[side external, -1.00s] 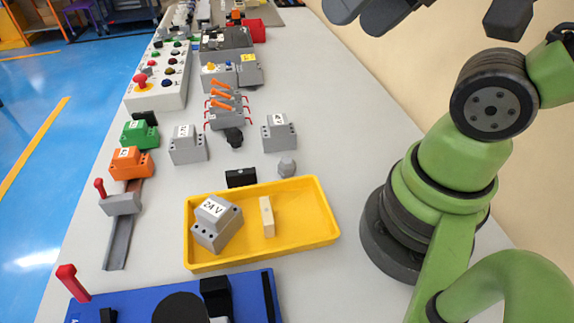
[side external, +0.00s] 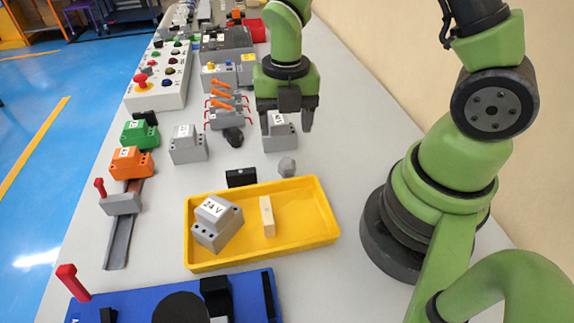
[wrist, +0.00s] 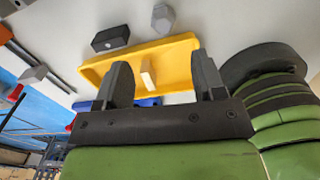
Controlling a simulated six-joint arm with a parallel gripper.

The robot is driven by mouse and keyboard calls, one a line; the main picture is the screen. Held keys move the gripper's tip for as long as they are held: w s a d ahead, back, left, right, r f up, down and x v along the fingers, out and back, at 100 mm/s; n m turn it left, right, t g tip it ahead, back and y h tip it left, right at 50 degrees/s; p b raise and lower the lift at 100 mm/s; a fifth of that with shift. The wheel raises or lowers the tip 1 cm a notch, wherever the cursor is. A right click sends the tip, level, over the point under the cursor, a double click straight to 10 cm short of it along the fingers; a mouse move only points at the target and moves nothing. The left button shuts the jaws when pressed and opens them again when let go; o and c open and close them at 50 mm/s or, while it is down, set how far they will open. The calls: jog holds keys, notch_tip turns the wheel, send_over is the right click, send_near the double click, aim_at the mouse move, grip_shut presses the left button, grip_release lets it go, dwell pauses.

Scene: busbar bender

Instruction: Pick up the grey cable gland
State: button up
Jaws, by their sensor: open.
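The grey cable gland (side external: 287,167) is a small faceted piece standing on the grey table, just behind the yellow tray. It also shows in the wrist view (wrist: 163,18), near the top edge and beyond my fingertips. My gripper (side external: 287,122) hangs fingers-down in the side view, in front of a grey labelled block and further back than the gland. In the wrist view its two fingers (wrist: 163,72) are spread with nothing held between them.
A yellow tray (side external: 318,236) holds a grey 24 V block (side external: 216,223) and a cream block (side external: 267,216). A black block (side external: 241,177) stands left of the gland. A grey block (side external: 279,137) stands behind it. The table to the gland's right is clear.

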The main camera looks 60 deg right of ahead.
aim_at(287, 160)
jog(key=shift+n, duration=0.3)
notch_tip(287, 160, down, 4)
jog(key=shift+f, duration=0.25)
jog(key=shift+d+f, duration=0.15)
jog(key=shift+f, duration=2.9)
jog(key=c, duration=1)
jog(key=shift+r, duration=0.15)
